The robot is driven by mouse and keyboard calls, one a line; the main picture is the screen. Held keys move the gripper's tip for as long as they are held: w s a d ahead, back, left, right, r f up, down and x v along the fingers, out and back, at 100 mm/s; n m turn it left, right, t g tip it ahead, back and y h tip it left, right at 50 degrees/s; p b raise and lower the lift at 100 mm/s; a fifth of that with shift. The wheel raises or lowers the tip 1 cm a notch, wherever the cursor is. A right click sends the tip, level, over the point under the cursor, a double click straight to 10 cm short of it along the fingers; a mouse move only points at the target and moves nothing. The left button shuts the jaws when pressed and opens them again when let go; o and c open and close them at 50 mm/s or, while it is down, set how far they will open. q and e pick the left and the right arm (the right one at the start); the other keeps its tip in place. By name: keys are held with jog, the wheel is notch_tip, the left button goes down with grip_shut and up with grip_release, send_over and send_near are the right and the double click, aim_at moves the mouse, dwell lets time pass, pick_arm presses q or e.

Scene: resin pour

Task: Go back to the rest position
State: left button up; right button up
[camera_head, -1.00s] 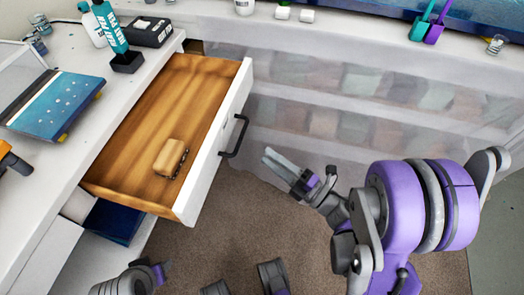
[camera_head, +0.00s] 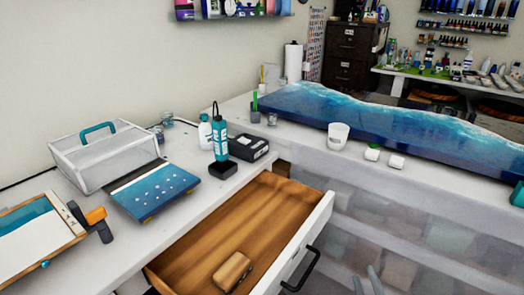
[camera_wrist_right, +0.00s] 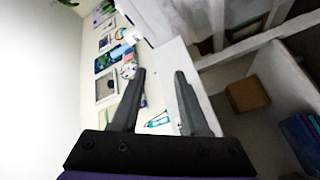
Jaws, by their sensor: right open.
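Only the tips of my right gripper (camera_head: 366,281) show at the bottom edge of the head view, in front of the cabinet and right of the open drawer. In the right wrist view, its two dark fingers (camera_wrist_right: 160,76) stand apart with nothing held between them. My left gripper is not in the frames of this moment. The open wooden drawer (camera_head: 238,228) holds a small tan block (camera_head: 232,271) near its front. The drawer's dark handle (camera_head: 301,271) is free of my gripper.
The white desk at left carries a blue panel (camera_head: 153,190), a clear lidded box (camera_head: 104,155), a teal bottle (camera_head: 220,134) and a black box (camera_head: 248,147). A long blue resin slab (camera_head: 400,130) and a white cup (camera_head: 338,136) are on the right-hand counter.

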jog(key=s+f+m+g+h, duration=0.3)
jog(key=s+f+m+g, duration=0.4)
jog(key=m+g, duration=0.15)
jog(key=s+a+f+m+g+y, duration=0.35)
jog(key=s+a+g, duration=0.35)
jog(key=s, duration=0.5)
pick_arm(q)
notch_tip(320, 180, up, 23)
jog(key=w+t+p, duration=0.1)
jog(key=p, duration=1.9)
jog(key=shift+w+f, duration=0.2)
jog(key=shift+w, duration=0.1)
pick_arm(e)
notch_tip(320, 180, up, 22)
jog(key=w+t, duration=0.2)
jog(key=shift+w+a+n, duration=0.2)
jog(key=shift+w+n, duration=0.2)
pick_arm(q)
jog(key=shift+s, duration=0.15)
pick_arm(e)
jog(key=shift+s+t, duration=0.15)
jog(key=shift+t, duration=0.1)
